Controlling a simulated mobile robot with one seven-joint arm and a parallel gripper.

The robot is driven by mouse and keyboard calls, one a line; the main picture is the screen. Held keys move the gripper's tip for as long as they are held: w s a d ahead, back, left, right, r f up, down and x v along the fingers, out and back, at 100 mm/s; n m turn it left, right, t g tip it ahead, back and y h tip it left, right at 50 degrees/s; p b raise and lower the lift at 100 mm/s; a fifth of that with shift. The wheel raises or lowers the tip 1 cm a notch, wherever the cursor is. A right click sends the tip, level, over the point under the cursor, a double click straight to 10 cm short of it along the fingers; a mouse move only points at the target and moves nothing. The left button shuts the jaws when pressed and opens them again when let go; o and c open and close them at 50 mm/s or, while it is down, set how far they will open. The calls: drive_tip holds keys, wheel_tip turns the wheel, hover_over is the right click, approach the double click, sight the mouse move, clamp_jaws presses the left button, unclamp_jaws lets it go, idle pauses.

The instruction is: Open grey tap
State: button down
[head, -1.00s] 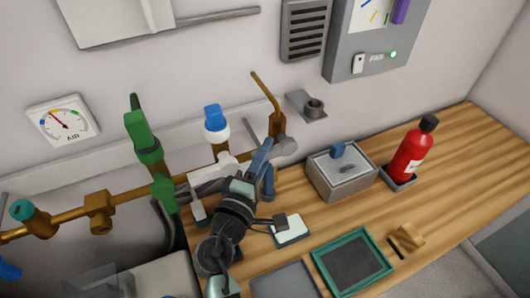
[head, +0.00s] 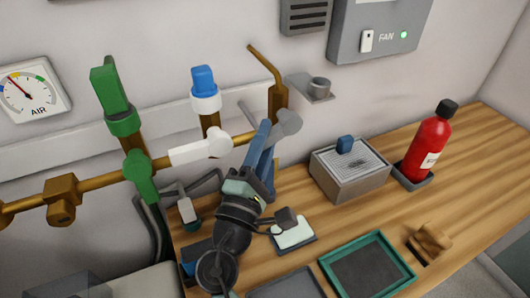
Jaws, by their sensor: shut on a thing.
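The grey tap (head: 288,123) is at the right end of the brass pipe, below an upright brass spout. Its rounded grey end shows just right of my fingertips. My gripper (head: 264,136), with blue fingers, reaches up to it from below and is shut on the tap. The fingers hide the part of the tap between them, so I cannot tell how far its handle is turned.
Left along the pipe are a white tap (head: 200,149), a blue-topped valve (head: 205,88) and a green valve (head: 112,98). On the wooden bench stand a grey box (head: 350,172), a red bottle (head: 430,145) and a green-rimmed tray (head: 409,272).

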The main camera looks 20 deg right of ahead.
drive_tip(key=shift+f+n+b, duration=0.15)
drive_tip(key=shift+n+b, duration=0.15)
drive_tip(key=shift+b, duration=0.15)
drive_tip(key=c, duration=0.6)
unclamp_jaws()
drive_tip(key=b+v, duration=0.1)
drive_tip(key=v, duration=0.3)
drive_tip(key=b+v, duration=0.1)
drive_tip(key=v, duration=0.3)
drive_tip(key=b+v, duration=0.1)
drive_tip(key=v, duration=0.4)
drive_tip(key=shift+d+f, duration=0.1)
drive_tip(key=shift+f, duration=0.2)
drive_tip(key=shift+w, duration=0.1)
